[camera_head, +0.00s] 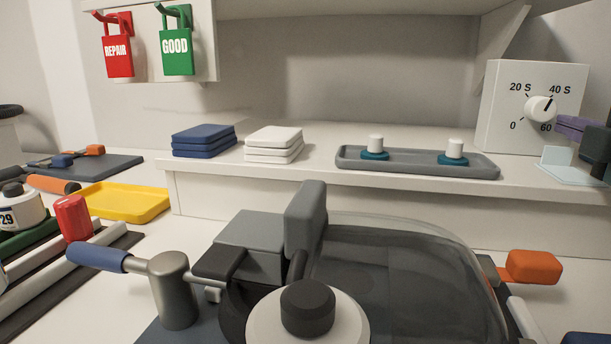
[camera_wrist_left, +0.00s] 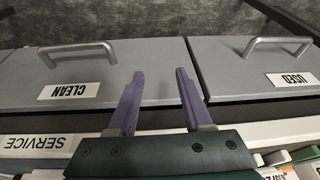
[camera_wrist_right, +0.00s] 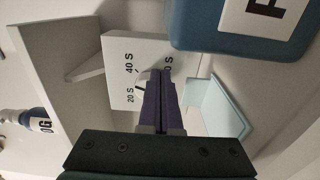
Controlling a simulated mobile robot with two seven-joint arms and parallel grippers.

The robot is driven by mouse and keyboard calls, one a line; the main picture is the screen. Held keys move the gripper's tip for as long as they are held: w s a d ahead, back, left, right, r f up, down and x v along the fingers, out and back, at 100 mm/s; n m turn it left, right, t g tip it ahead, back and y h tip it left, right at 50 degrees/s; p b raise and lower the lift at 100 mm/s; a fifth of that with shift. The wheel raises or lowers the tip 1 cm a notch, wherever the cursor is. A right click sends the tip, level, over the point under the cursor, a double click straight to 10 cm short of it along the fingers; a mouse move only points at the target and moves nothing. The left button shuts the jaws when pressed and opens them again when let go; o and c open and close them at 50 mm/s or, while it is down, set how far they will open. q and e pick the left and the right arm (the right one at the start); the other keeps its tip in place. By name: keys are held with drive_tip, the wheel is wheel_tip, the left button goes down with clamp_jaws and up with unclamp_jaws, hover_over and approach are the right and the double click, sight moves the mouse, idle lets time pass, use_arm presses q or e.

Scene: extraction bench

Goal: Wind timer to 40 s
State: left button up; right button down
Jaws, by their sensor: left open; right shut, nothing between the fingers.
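The timer (camera_head: 497,112) is a white box on the shelf at the right, with a round white knob (camera_head: 538,108) and marks 0, 20 S, 40 S and 60. A dark line on the knob points up and right, about toward the 40 S mark. My right gripper (camera_head: 560,121) is shut and empty, its purple fingertips just right of the knob. In the right wrist view the fingertips (camera_wrist_right: 160,78) partly cover the knob (camera_wrist_right: 142,79); I cannot tell whether they touch it. My left gripper (camera_wrist_left: 158,78) is open and empty, away from the timer.
A pale clear bracket (camera_head: 566,172) stands below my right gripper. A grey tray (camera_head: 417,169) with two white-topped teal pieces lies left of the timer. Grey lids marked CLEAN (camera_wrist_left: 50,70) and USED (camera_wrist_left: 235,78) face my left gripper. A clear-domed machine (camera_head: 400,260) fills the front.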

drive_tip(key=shift+p+v, duration=0.7)
drive_tip(key=shift+v, duration=2)
drive_tip(key=shift+d, duration=0.1)
drive_tip(key=shift+s+r+m+p, duration=0.2)
drive_tip(key=shift+r+m+p, duration=0.25)
drive_tip(key=shift+m+p, duration=0.6)
drive_tip(key=m, duration=0.1)
drive_tip(key=m+p, duration=0.1)
drive_tip(key=m, duration=0.1)
drive_tip(key=shift+s+r+m, duration=0.15)
drive_tip(key=shift+s+m, duration=0.1)
drive_tip(key=shift+w+m, duration=0.3)
drive_tip(key=b+x, duration=0.2)
drive_tip(key=x, duration=0.3)
drive_tip(key=shift+w+d, duration=0.2)
drive_tip(key=shift+w, duration=0.45)
